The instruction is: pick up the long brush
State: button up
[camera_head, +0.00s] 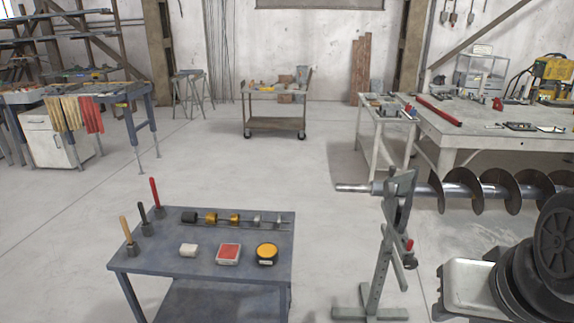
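A grey metal table (170,266) stands in the near left. At its left end, three upright handled tools stand in small dark holders: one with a tan wooden handle (125,229), one black (141,213) and one red (154,192). They could be brushes, but their heads are hidden in the holders, so I cannot tell which is the long brush. My gripper is not clearly in view.
On the table are a row of black, gold and silver fittings (211,218), a white block (188,250), a red-topped box (228,254) and a yellow round tin (266,253). A grey stand (376,262) supports a long auger (457,189) at right. Floor between is clear.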

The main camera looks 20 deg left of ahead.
aim_at(152, 181)
jog(key=j+u, duration=0.15)
jog(key=u, duration=0.3)
jog(key=i+j+u, duration=0.1)
jog(key=u, duration=0.4)
jog(key=i+j+u, duration=0.1)
jog(key=u, duration=0.35)
jog(key=i+j, duration=0.75)
jog(key=i, duration=0.2)
